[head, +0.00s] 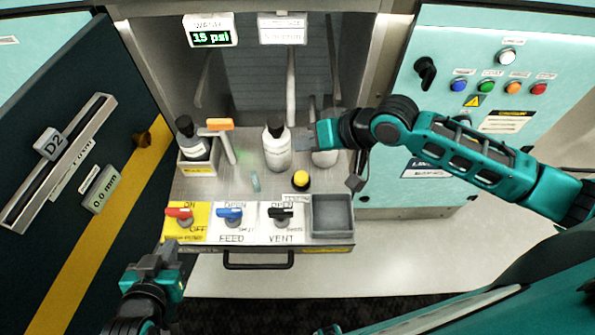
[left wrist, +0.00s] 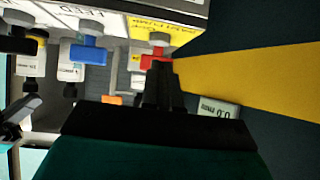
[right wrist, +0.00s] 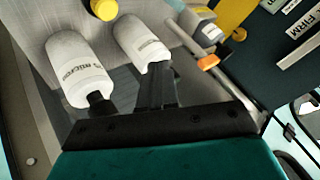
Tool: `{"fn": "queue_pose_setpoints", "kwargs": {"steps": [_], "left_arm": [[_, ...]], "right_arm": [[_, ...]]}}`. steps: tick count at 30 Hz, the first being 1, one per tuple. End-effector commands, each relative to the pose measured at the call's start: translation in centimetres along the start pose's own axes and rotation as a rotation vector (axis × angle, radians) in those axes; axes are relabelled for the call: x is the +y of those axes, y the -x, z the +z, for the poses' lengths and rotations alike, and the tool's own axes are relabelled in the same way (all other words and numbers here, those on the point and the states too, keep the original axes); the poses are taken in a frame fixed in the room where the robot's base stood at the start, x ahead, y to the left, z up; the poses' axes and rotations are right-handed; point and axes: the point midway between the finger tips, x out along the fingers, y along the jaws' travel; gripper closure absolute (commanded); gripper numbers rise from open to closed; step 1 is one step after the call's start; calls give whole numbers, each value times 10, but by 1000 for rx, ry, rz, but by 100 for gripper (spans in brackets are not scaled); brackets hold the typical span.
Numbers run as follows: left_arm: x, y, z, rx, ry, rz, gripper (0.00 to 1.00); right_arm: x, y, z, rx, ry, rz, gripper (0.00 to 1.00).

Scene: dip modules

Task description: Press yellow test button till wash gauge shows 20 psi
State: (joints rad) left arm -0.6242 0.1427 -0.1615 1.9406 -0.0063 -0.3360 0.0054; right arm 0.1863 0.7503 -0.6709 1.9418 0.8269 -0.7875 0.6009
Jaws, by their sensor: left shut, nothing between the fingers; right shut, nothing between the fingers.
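The yellow test button (head: 301,179) stands on the drawer deck in front of the white bottles; the right wrist view shows it at the top (right wrist: 104,9). The wash gauge (head: 209,32) at the top of the bay reads 15 psi in green. My right gripper (head: 308,142) is shut and empty, between the two white bottles, behind the button and not touching it. My left gripper (head: 165,252) is shut and empty, in front of the drawer's left corner near the red valve handle (head: 179,212); the left wrist view shows its fingers close to that handle (left wrist: 155,62).
A white bottle (head: 276,150) and a second one behind my right gripper stand near the button. A bottle in a holder (head: 192,145) and an orange-tipped lever (head: 220,125) are at left. Blue (head: 230,214) and black (head: 281,214) handles and a grey tray (head: 332,219) line the front.

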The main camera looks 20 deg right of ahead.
Motion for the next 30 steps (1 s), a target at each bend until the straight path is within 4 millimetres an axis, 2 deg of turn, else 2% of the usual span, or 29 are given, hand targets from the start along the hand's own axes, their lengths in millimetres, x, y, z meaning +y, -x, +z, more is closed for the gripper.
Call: {"fn": "queue_pose_setpoints", "kwargs": {"steps": [14, 22, 24, 30], "left_arm": [[1, 1, 2, -4, 1, 2, 100], [1, 1, 2, -4, 1, 2, 100], [2, -9, 14, 2, 1, 3, 100], [2, -18, 30, -8, 1, 3, 100]], "right_arm": [[3, -5, 4, -1, -1, 0, 100], [21, -29, 22, -3, -2, 2, 100], [29, -41, 30, 0, 1, 0, 100], [39, -54, 40, 0, 0, 0, 100]]}}
